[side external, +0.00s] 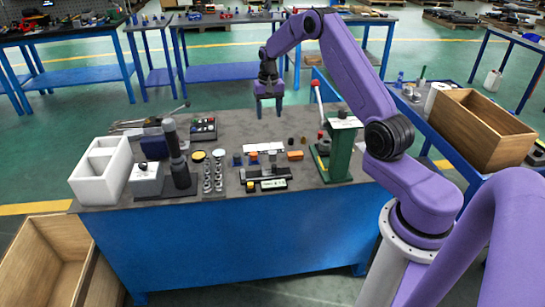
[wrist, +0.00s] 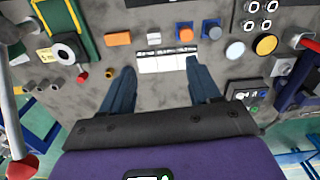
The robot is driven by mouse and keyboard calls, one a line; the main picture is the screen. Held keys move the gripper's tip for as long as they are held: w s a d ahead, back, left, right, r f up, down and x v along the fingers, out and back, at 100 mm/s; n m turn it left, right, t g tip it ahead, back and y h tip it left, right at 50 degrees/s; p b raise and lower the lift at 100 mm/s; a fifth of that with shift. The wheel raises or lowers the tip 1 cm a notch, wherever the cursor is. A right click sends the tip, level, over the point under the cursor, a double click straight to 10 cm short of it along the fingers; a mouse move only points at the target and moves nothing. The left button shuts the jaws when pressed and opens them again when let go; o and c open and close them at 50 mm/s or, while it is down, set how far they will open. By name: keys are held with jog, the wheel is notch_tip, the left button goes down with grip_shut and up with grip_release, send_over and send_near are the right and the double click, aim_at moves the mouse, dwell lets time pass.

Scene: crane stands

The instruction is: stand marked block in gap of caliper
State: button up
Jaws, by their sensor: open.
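My gripper (side external: 267,110) hangs over the back edge of the table, open and empty. I cannot tell which block is the marked one. A dark, caliper-like tool (side external: 265,173) lies near the front edge; its gap is too small to make out.
A green stand (side external: 340,152) is to the right. Metal cylinders (side external: 213,170), a yellow disc (side external: 198,156), a black upright post (side external: 175,155) and a white box (side external: 103,170) crowd the left. Bare tabletop (side external: 240,125) lies near the back edge.

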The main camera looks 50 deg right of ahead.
jog(key=d+f, duration=0.1)
jog(key=d, duration=0.2)
send_over(272, 152)
jog(key=shift+m, duration=0.4)
jog(key=f, duration=1.2)
jog(key=shift+s+d+f, duration=0.1)
jog(key=shift+s+d, duration=0.1)
jog(key=shift+s, duration=0.2)
jog(key=shift+w+a+f, duration=0.1)
jog(key=shift+w+f, duration=0.05)
jog(key=shift+f, duration=1.2)
jog(key=shift+w+f, duration=0.15)
jog(key=shift+f, duration=1.2)
jog(key=c, duration=1)
grip_shut()
